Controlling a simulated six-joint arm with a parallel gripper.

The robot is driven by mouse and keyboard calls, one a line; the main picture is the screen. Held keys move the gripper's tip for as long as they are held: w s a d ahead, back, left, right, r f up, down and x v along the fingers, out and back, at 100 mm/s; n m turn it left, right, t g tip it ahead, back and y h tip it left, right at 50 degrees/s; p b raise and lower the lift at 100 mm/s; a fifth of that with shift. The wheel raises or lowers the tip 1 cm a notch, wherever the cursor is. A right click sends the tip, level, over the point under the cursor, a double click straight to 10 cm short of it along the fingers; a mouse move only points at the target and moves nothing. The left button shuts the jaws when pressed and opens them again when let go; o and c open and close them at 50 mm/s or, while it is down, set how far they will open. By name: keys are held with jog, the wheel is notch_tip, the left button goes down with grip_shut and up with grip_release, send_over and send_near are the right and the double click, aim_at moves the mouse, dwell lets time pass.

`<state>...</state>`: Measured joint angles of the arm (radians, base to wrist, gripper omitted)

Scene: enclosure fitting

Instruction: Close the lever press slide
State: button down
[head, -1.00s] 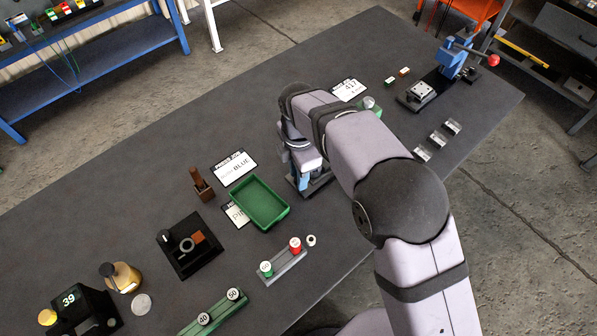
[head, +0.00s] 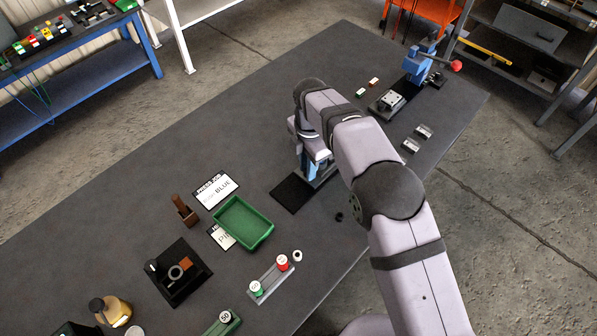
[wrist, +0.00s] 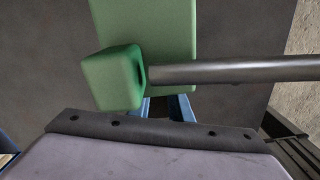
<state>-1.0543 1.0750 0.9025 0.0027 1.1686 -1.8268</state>
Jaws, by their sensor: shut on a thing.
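A green press-like body (wrist: 170,25) fills the top middle of the wrist view. In front of it a grey metal rod (wrist: 235,70) runs in from the right and ends at a green block (wrist: 115,78). My gripper (wrist: 165,108) is close beside these parts, its blue fingers partly covered. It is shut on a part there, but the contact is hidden. In the head view my gripper (head: 308,172) points down over the table by a dark flat plate (head: 290,193); my arm covers most of this spot. A blue lever press (head: 420,62) with a red knob (head: 455,65) stands farther back.
A green tray (head: 243,222) and a label card (head: 215,190) lie left of my gripper. Two small grey blocks (head: 411,145) lie right of my arm. A dark fixture (head: 179,273) and a rack (head: 270,283) with red and green pieces stand nearer the front.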

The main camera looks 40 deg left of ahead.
jog(key=shift+w+r, duration=0.1)
jog(key=shift+w, duration=0.15)
jog(key=c, duration=1.9)
grip_release()
jog(key=shift+w, duration=0.1)
jog(key=shift+r, duration=0.1)
jog(key=shift+r+b, duration=1.05)
jog(key=shift+r, duration=2.5)
jog(key=shift+d, duration=0.15)
